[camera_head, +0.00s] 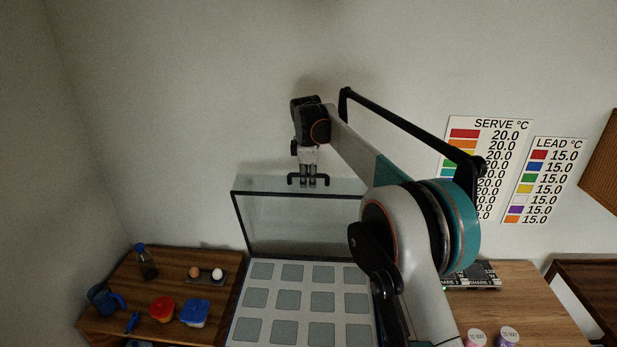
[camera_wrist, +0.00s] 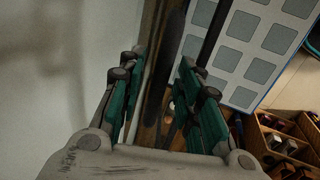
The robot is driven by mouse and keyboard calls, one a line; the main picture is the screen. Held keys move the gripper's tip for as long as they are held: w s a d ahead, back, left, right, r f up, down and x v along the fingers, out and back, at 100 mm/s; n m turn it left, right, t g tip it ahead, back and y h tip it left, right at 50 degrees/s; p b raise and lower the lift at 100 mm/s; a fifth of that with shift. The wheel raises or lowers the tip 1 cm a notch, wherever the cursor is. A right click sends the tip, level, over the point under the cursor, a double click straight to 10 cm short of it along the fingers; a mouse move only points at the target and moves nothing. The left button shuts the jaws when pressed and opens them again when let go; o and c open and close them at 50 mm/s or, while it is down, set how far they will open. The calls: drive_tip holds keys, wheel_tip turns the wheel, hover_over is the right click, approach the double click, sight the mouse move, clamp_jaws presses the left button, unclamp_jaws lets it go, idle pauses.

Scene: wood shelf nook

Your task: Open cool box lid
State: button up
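The cool box (camera_head: 262,312) stands in the lower middle of the head view, its top a pale panel with a grid of grey squares. Its lid (camera_head: 300,224), a clear pane in a dark frame, stands raised along the box's far edge. My gripper (camera_head: 308,182) is just above the lid's top edge, fingers spread and empty. In the wrist view, my gripper (camera_wrist: 152,98) shows a gap between its fingers, with dark strips behind it. The grid panel (camera_wrist: 245,55) lies to the right there. Whether a finger touches the lid is unclear.
A wooden counter at left holds a dark bottle (camera_head: 146,262), eggs in a tray (camera_head: 205,276), a blue mug (camera_head: 105,299), a red container (camera_head: 163,309) and a blue one (camera_head: 195,313). The right counter (camera_head: 530,290) holds cups (camera_head: 508,336). A wall stands close behind.

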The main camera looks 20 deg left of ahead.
drive_tip(key=v, duration=1.1)
drive_tip(key=shift+r, duration=0.25)
